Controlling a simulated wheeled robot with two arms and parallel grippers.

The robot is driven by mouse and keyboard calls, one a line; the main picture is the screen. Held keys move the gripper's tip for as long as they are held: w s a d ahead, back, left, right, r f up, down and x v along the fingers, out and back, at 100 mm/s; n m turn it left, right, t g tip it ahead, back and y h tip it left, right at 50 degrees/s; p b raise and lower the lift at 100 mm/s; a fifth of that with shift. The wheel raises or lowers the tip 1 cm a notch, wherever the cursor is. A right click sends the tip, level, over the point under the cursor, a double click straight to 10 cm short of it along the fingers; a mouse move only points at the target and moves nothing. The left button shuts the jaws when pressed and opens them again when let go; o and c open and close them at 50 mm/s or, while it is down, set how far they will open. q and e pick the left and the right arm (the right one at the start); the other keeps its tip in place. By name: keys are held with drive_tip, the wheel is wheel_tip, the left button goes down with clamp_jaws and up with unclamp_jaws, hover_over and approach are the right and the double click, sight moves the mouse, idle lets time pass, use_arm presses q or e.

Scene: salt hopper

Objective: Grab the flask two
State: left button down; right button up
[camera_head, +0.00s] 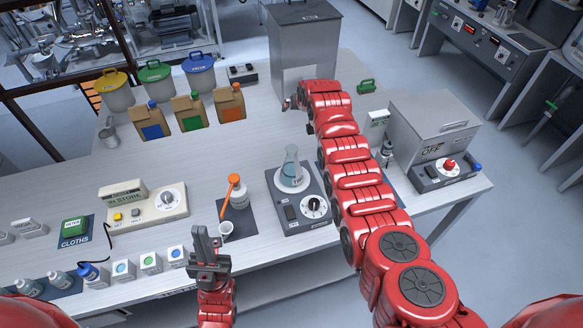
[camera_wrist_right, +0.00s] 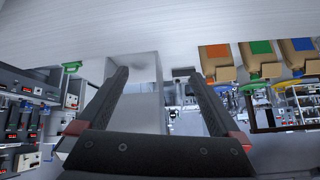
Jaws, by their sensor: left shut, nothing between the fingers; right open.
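A conical glass flask (camera_head: 291,174) with pale blue liquid stands upright on the round plate of a grey stirrer (camera_head: 290,222) mid-table. I cannot read a label marking it as flask two. My left gripper (camera_head: 208,240) is shut and empty, near the front edge, left of the stirrer and apart from the flask. My right arm reaches past the flask on its right side. My right gripper (camera_head: 291,103) is small and partly hidden at its far end, by the tall grey hopper. In the right wrist view the right gripper (camera_wrist_right: 158,74) is open with nothing between its fingers.
The tall grey hopper (camera_head: 303,40) stands at the back. A grey box machine (camera_head: 433,125) is right of my right arm. Bags (camera_head: 189,114) and lidded buckets line the back left.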

sight(292, 148)
drive_tip(key=s+a+r+g+h, duration=0.1)
drive_tip(key=s+a+r+g, duration=0.1)
drive_tip(key=s+r+g, duration=0.85)
drive_tip(key=s+f+b, duration=0.1)
drive_tip(key=f+b, duration=0.1)
drive_tip(key=s+f+t+b, duration=0.1)
drive_tip(key=s+f+b, duration=0.1)
drive_tip(key=f+b, duration=0.1)
drive_tip(key=s+f+t+b, duration=0.1)
drive_tip(key=s+f+b, duration=0.1)
drive_tip(key=f+b, duration=0.1)
drive_tip(key=shift+s+d+f+n, duration=0.1)
drive_tip(key=shift+s+f+n, duration=0.1)
drive_tip(key=shift+n, duration=0.1)
drive_tip(key=shift+f+p, duration=0.3)
drive_tip(key=shift+f, duration=0.15)
drive_tip(key=shift+f+p, duration=0.35)
drive_tip(key=shift+s+a+f, duration=0.1)
drive_tip(key=shift+a+f, duration=0.1)
drive_tip(key=shift+f, duration=0.7)
drive_tip(key=shift+f+t+p, duration=0.25)
drive_tip(key=shift+f+p, duration=0.25)
drive_tip(key=shift+p, duration=0.5)
wheel_tip(292, 148, down, 4)
drive_tip(key=shift+s+r+p, duration=0.1)
drive_tip(key=shift+r+p, duration=0.1)
drive_tip(key=shift+p, duration=0.9)
drive_tip(key=shift+f, duration=0.25)
clamp_jaws()
